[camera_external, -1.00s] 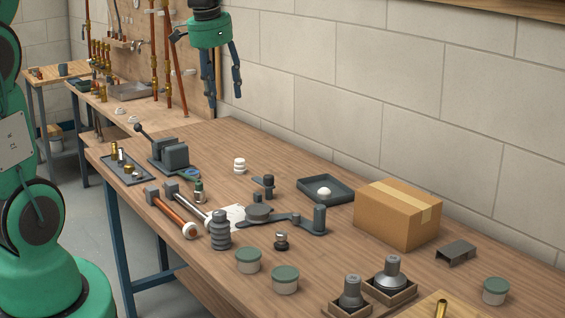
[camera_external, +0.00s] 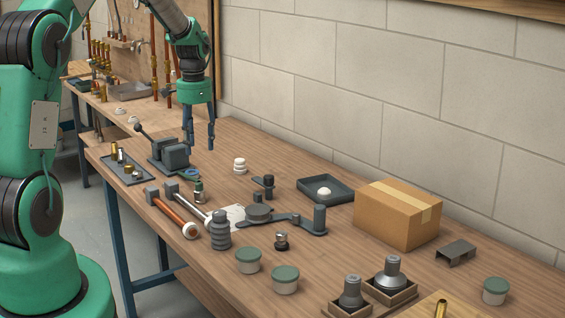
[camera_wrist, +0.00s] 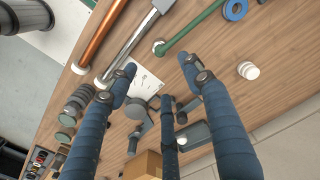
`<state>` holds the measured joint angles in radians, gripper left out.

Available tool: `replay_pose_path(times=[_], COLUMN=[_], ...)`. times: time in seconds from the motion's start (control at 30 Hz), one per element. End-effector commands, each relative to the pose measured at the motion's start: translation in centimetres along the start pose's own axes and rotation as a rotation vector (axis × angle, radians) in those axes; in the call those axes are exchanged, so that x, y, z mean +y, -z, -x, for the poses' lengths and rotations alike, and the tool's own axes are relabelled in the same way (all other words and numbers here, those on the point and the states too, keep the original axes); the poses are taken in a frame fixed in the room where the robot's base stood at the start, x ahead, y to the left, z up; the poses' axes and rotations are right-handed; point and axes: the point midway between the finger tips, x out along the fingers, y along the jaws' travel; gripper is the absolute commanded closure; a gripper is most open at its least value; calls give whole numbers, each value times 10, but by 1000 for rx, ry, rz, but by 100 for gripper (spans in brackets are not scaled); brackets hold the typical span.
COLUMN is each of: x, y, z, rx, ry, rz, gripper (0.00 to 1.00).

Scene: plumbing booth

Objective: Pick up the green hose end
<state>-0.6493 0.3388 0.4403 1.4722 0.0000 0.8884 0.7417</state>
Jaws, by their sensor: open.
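A slim green hose (camera_wrist: 200,27) runs diagonally across the top of the wrist view. Its pale end (camera_wrist: 158,47) lies beside the white sheet. In the external view a small upright-looking piece with a green band (camera_external: 199,190) stands near the vise and looks like this end. My gripper (camera_external: 199,142) hangs above the bench, fingers pointing down, over the area behind the vise. In the wrist view my gripper (camera_wrist: 160,78) has its blue fingers spread, with nothing between them. The hose end lies apart from the fingers.
A vise (camera_external: 168,155) is close to the hose end. A white stacked piece (camera_external: 239,165) stands to the right. A cardboard box (camera_external: 398,215) sits further right.

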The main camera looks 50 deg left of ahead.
Motion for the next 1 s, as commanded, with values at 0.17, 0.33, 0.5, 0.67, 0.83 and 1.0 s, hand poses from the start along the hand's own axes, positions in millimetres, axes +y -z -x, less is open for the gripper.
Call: replay_pose_path(times=[0.17, 0.33, 0.5, 0.67, 0.83, 1.0], x=[-2, -2, -2, -2, -1, -2], y=[0, 0, -1, -1, -1, -1], z=[-3, -3, -8, -23, -49, -73], rx=[-2, -2, -2, -3, -4, -2], ry=[-2, -1, -2, -2, -3, -2], rz=[-1, -1, -1, -1, -1, -1], gripper=[49, 49, 49, 49, 49, 49])
